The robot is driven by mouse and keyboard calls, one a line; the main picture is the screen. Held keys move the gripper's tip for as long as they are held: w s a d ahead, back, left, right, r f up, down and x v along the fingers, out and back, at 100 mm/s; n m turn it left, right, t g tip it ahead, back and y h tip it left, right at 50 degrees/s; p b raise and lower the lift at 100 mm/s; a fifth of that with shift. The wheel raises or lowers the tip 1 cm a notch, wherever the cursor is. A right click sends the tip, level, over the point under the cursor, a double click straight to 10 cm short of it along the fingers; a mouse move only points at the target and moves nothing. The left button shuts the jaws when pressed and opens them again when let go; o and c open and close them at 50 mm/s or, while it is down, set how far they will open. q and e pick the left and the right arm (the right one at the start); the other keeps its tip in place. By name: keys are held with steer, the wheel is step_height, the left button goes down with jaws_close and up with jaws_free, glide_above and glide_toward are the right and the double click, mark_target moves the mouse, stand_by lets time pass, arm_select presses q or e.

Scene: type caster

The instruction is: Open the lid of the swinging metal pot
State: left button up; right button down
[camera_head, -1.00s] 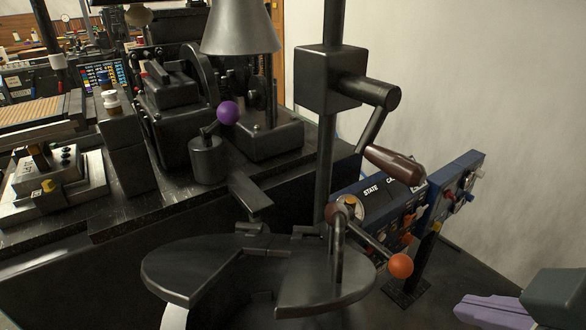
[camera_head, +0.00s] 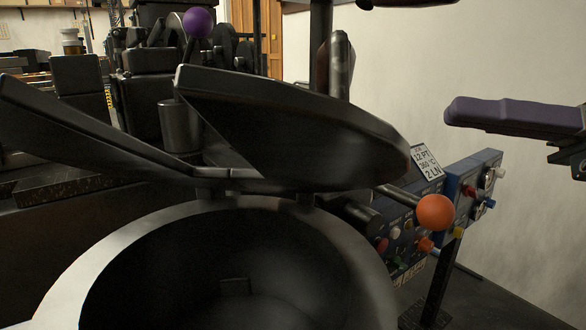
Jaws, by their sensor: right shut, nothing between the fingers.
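The metal pot (camera_head: 62,285) stands open in front of me, with a pale round rim and a dark hollow inside. Its lid has two dark halves hinged at the far rim. The right lid half (camera_head: 290,125) and the left lid half (camera_head: 75,135) are both tilted up, clear of the mouth. A rod with an orange ball knob (camera_head: 435,212) sticks out right of the pot. My right gripper (camera_head: 455,112), with purple fingers, is at the upper right, shut and empty. It is apart from the lid and the knob. My left gripper is not in view.
A blue control panel (camera_head: 470,195) with knobs and switches stands to the right. A dark post (camera_head: 321,45) rises behind the lid. A purple ball (camera_head: 197,22) and dark machinery are at the back left. Room shows free before the pale wall.

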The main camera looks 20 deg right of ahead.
arm_select(q)
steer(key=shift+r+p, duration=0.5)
steer(key=shift+p, duration=0.35)
arm_select(e)
steer(key=shift+n+g, duration=0.6)
steer(key=shift+g, duration=0.1)
steer(key=x, duration=0.9)
steer(key=shift+s+a, duration=0.3)
steer(key=w+r+m, duration=0.1)
steer(key=w+d+r+m+p, duration=0.1)
steer(key=w+r, duration=0.1)
steer(key=shift+d+m, duration=0.1)
steer(key=shift+m, duration=0.3)
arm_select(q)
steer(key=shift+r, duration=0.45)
arm_select(e)
steer(key=shift+w+d+r+m, duration=0.3)
steer(key=shift+w+m, duration=0.2)
steer(key=shift+w, duration=0.2)
steer(key=shift+w+d+r+m, duration=0.25)
steer(key=shift+w+m, duration=0.25)
steer(key=shift+w, duration=0.15)
steer(key=shift+w+d+r+m, duration=0.2)
steer(key=shift+w+r+m, duration=0.1)
steer(key=shift+w+m, duration=0.3)
steer(key=shift+w, duration=0.1)
